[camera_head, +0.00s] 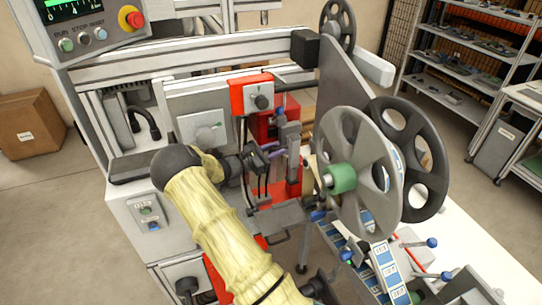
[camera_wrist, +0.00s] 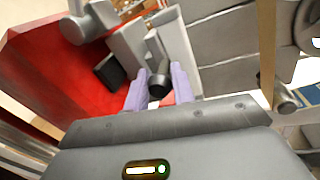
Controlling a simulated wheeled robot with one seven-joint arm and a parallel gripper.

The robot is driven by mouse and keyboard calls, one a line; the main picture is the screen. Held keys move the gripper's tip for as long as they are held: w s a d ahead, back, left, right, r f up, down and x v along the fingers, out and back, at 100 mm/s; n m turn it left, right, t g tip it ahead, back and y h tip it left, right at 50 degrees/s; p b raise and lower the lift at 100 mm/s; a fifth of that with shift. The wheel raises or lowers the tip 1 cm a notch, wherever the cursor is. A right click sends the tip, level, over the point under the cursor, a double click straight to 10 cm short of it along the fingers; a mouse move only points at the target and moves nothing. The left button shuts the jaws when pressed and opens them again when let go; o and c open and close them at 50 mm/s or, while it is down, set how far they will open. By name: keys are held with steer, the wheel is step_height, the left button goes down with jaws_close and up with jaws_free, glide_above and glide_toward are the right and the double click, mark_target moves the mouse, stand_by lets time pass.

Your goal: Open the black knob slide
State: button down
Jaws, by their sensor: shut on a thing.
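The black knob (camera_wrist: 158,82) sits at the end of a short dark stem on a grey metal slide (camera_wrist: 128,45) in the wrist view. My gripper (camera_wrist: 160,88) has its two pale purple fingers on either side of the knob, shut on it. In the head view my gripper (camera_head: 274,152) reaches in from the left to the upright grey slide (camera_head: 291,136) at the red station. There the knob is hidden by the fingers and wrist. I cannot tell from these views how far the slide is open.
A large grey reel (camera_head: 356,145) with a green hub (camera_head: 340,179) stands close to the right of my gripper. A black reel (camera_head: 428,190) is behind it. A white box with another dark knob (camera_head: 262,102) is just above. A control panel (camera_head: 90,25) hangs at upper left.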

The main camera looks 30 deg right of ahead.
steer(key=shift+w+d, duration=0.3)
steer(key=c, duration=1.2)
jaws_free()
steer(key=shift+a, duration=0.1)
steer(key=a+b, duration=0.2)
steer(key=a, duration=0.5)
steer(key=shift+a, duration=0.2)
